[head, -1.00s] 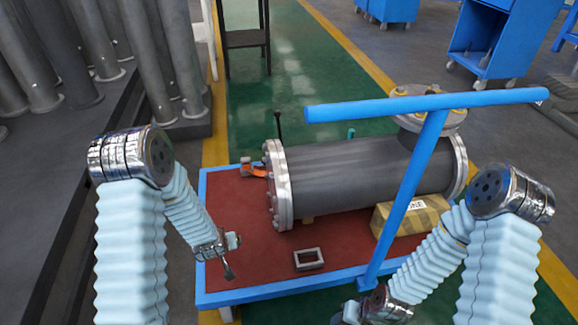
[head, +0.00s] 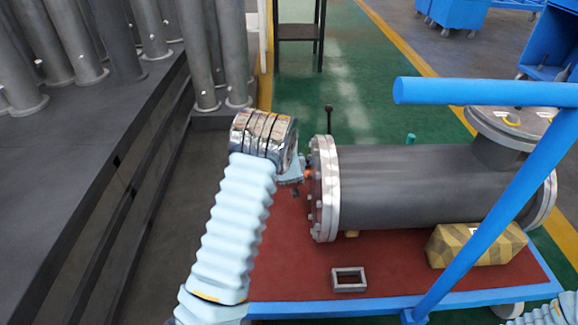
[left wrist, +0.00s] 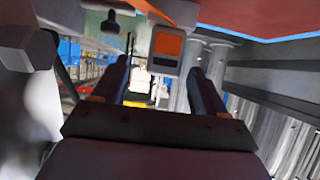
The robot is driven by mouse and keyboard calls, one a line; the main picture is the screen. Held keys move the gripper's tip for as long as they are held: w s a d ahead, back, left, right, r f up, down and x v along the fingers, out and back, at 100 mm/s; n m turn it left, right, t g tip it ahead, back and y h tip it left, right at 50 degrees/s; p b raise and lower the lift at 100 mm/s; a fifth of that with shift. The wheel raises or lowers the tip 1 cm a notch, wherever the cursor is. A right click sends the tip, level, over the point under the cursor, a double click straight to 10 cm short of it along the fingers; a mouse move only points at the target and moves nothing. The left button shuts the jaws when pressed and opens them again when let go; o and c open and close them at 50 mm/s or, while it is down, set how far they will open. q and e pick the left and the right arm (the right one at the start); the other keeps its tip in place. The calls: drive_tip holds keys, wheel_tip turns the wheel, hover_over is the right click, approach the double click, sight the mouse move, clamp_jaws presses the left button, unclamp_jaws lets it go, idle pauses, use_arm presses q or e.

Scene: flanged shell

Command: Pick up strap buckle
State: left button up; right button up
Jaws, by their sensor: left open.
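An orange-and-grey piece, likely the strap buckle, shows in the left wrist view (left wrist: 167,46), in line with the space between my fingers. In the head view only a bit of orange (head: 308,174) shows beside the flange at the pipe shell's left end. My left gripper (head: 297,177) is there, mostly hidden by my own wrist. In the left wrist view my left gripper (left wrist: 158,72) is open, a finger on each side of the piece. I cannot tell whether they touch it. My right gripper is outside the head view.
The grey flanged shell (head: 420,180) lies on a red-topped cart (head: 290,268) with a blue handle (head: 480,92). A rectangular metal frame (head: 335,281) and a tan block (head: 470,250) lie on the deck. Grey pipes (head: 75,45) stand at the left.

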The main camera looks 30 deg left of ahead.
use_arm(q)
drive_tip(key=b+x, duration=0.1)
drive_tip(key=x, duration=0.4)
drive_tip(key=shift+a, duration=0.25)
drive_tip(key=c, duration=1.2)
drive_tip(key=shift+r, duration=0.1)
